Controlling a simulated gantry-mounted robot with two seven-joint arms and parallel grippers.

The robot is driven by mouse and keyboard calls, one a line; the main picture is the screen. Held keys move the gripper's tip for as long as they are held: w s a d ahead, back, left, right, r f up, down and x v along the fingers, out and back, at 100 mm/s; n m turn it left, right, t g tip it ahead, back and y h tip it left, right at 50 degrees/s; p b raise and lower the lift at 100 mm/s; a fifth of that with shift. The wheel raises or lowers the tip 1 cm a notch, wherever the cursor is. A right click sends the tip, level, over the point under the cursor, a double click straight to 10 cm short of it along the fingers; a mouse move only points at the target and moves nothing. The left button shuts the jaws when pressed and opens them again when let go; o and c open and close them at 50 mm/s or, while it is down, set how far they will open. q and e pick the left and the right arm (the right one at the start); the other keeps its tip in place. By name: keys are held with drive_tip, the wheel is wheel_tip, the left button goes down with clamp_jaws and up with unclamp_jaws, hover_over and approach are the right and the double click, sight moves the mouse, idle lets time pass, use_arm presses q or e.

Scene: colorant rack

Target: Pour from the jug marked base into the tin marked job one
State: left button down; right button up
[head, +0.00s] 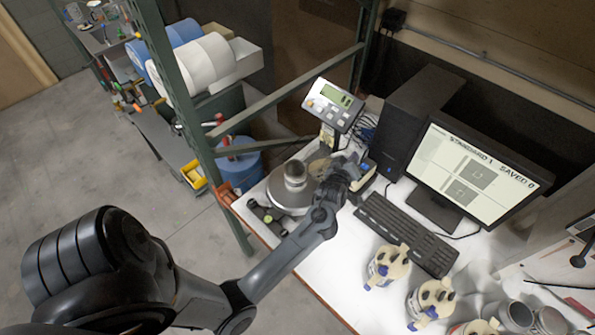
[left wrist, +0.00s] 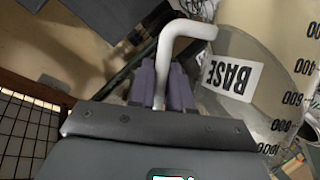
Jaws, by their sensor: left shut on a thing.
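My left gripper (head: 338,178) is beside the scale in the head view. In the left wrist view its purple fingers (left wrist: 162,88) are shut on the white handle of a clear jug (left wrist: 232,105). The jug carries a BASE label and volume marks, and seems to hold pale, cream-coloured contents. In the head view the jug is mostly hidden by the gripper and hard to make out. A small grey tin (head: 295,173) stands upright on the round pan of the scale (head: 290,200), just left of the gripper. No mark on the tin is readable. My right gripper is not in view.
A scale display (head: 335,104) stands behind the pan. A keyboard (head: 408,234) and monitor (head: 474,180) are to the right. Several cream bottles (head: 388,267) stand at the front right. A green rack post (head: 190,110) rises at the table's left edge.

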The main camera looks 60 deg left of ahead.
use_arm(q)
drive_tip(key=shift+s+r, duration=0.15)
drive_tip(key=shift+r, duration=0.15)
drive_tip(key=shift+s+a+r, duration=0.1)
drive_tip(key=shift+a+r, duration=0.05)
drive_tip(key=shift+r, duration=0.05)
idle(0.4)
drive_tip(key=shift+s+a+r+n+t, duration=0.15)
drive_tip(key=shift+r+n+t, duration=0.15)
drive_tip(key=shift+r+n, duration=0.1)
idle(0.5)
drive_tip(key=shift+s+a+b, duration=0.1)
drive_tip(key=shift+b, duration=0.4)
drive_tip(key=shift+s+a+r+n+b, duration=0.1)
drive_tip(key=shift+s+r+n+b, duration=0.05)
drive_tip(key=shift+n+b, duration=0.2)
idle(0.6)
idle(0.7)
drive_tip(key=shift+s+a+r+t, duration=0.1)
drive_tip(key=shift+t, duration=0.2)
idle(0.8)
drive_tip(key=shift+b, duration=0.3)
